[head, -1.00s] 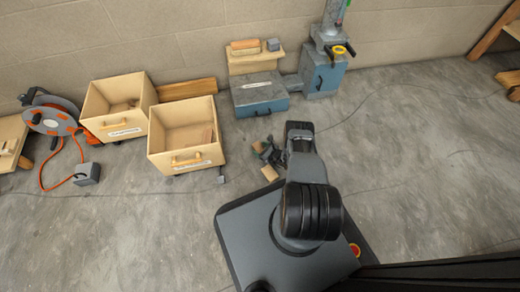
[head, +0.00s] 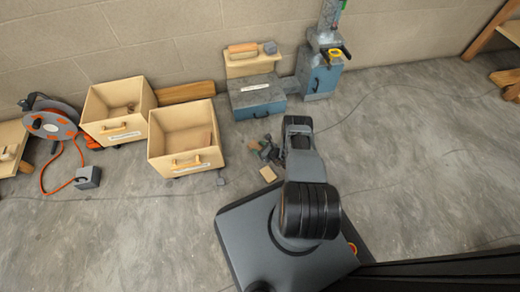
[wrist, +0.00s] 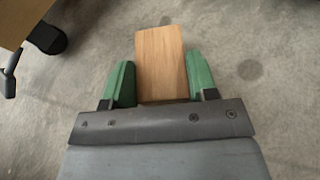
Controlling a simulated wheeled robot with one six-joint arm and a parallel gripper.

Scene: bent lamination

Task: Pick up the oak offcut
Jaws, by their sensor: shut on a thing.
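The oak offcut (wrist: 161,62) is a flat, orange-brown wooden block with straight grain. In the wrist view it sits between the green fingers of my gripper (wrist: 161,78), which is shut on it. Its far end sticks out beyond the fingertips, and its near end is hidden by the gripper body. In the head view my gripper (head: 265,149) is low over the floor, right of the near wooden box, and the held piece is too small to make out clearly.
Two wooden boxes on casters, the near one (head: 185,163) and the far one (head: 119,131), stand to the left. A blue-grey case (head: 257,100) stands behind. The floor at right is clear.

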